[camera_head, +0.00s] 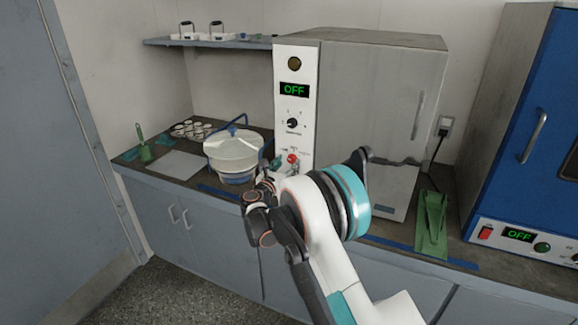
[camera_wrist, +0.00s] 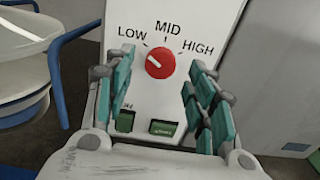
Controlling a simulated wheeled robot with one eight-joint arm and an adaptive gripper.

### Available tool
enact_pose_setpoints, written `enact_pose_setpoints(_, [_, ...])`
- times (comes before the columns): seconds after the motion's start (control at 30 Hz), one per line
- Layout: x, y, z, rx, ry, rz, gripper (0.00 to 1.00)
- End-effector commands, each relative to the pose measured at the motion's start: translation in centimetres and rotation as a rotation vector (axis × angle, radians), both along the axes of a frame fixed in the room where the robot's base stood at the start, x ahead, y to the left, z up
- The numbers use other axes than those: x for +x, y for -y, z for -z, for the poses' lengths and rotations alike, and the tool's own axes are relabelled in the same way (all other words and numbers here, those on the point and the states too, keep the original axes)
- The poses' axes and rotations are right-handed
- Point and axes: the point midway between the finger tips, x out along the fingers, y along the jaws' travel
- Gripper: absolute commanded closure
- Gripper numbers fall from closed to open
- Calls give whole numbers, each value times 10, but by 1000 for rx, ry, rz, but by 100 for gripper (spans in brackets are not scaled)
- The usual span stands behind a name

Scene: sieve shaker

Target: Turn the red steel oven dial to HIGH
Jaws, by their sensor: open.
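The steel oven (camera_head: 375,95) stands on the counter with its white control panel at its left. Its red dial (camera_head: 293,158) is low on the panel. In the wrist view the red dial (camera_wrist: 160,64) sits below the printed LOW, MID and HIGH, and its pale mark appears to point up-left, toward LOW. My gripper (camera_head: 272,172) is in front of the lower panel. In the wrist view my gripper (camera_wrist: 160,85) is open and empty, its teal-padded fingers to either side of the dial, apart from it.
A lidded white pot (camera_head: 233,150) with blue handles stands just left of the panel. A green object (camera_head: 432,225) lies on the counter to the right, near the blue oven (camera_head: 535,120). Two green buttons (camera_wrist: 125,121) are below the dial. The steel oven's display (camera_head: 294,90) reads OFF.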

Motion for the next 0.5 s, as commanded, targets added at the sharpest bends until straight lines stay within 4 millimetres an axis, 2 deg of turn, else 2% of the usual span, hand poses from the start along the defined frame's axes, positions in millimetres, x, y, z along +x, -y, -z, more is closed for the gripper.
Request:
enact_pose_setpoints(0.2, [19, 7, 1, 0, 0, 0, 49])
enact_pose_setpoints(0.5, [21, 8, 0, 0, 0, 0, 49])
